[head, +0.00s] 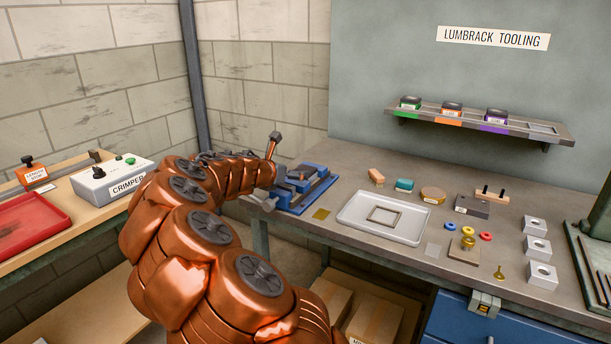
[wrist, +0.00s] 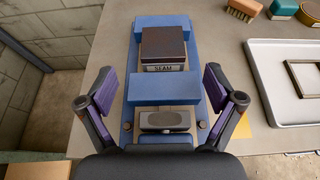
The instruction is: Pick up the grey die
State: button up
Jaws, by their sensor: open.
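The grey die is most likely the dark-topped block labelled SEAM (wrist: 164,46), seen in the wrist view. It sits in a blue vise (wrist: 165,91), between its far blue block and its near blue bar. In the head view the vise (head: 318,192) stands at the left end of the bench, and the die is small and hard to make out there. My gripper (wrist: 159,88) is open and empty. Its purple-padded fingers stand on either side of the near blue bar, nearer to the camera than the die. In the head view my arm hides most of the gripper.
A white tray (head: 363,233) with a square frame lies right of the vise. A shelf (head: 520,133) holds green, orange and purple dies and an empty place. Several small parts cover the bench's right side. A crimper (head: 110,185) and red tray (head: 30,222) lie left.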

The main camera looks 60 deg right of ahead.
aim_at(313, 171)
jog(key=shift+s+x, duration=0.15)
jog(key=shift+x, duration=1.25)
jog(key=shift+s+x, duration=0.1)
jog(key=shift+x, duration=1.3)
grip_shut()
